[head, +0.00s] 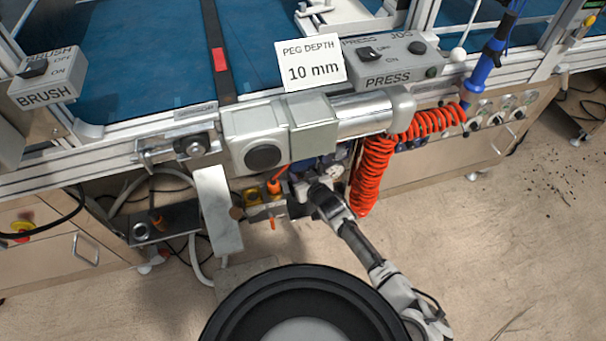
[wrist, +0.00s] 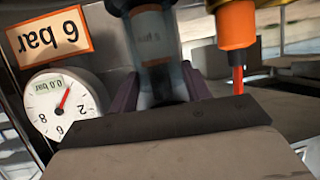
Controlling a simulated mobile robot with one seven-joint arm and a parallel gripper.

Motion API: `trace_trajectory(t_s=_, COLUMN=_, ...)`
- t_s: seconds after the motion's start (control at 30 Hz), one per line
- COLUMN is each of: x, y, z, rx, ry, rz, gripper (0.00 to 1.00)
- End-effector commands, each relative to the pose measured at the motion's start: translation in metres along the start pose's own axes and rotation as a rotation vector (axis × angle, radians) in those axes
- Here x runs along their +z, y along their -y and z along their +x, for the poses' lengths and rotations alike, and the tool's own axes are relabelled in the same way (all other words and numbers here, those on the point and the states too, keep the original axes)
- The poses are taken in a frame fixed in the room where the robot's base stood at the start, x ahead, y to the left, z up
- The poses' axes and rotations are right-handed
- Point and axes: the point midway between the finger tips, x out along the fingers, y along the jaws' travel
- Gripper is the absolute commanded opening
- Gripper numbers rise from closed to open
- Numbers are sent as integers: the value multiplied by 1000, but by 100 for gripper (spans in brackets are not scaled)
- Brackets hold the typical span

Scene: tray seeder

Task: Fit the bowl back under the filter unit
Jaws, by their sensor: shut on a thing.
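My gripper (wrist: 160,76) is shut on the bowl (wrist: 158,62), a clear grey cylinder between its two dark purple fingers in the wrist view. A dark collar (wrist: 141,5) sits at the bowl's end by the top edge of the wrist view. I cannot tell whether the bowl is seated in the filter unit or apart from it. In the head view my gripper (head: 307,188) reaches in below the machine's front rail, where the bowl and most of the filter unit are hidden.
A round gauge (wrist: 64,106) reading 0.0 bar and an orange "6 bar" label (wrist: 50,40) stand close on the left. An orange fitting with a red tip (wrist: 236,28) is close on the right. A coiled red hose (head: 370,172) hangs right of my gripper.

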Motion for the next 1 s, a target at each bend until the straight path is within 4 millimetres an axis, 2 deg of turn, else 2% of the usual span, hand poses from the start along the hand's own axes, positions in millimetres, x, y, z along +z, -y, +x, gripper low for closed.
trace_trajectory(t_s=1.0, x=7, y=0, z=3, rx=0, ry=-1, rz=0, gripper=24)
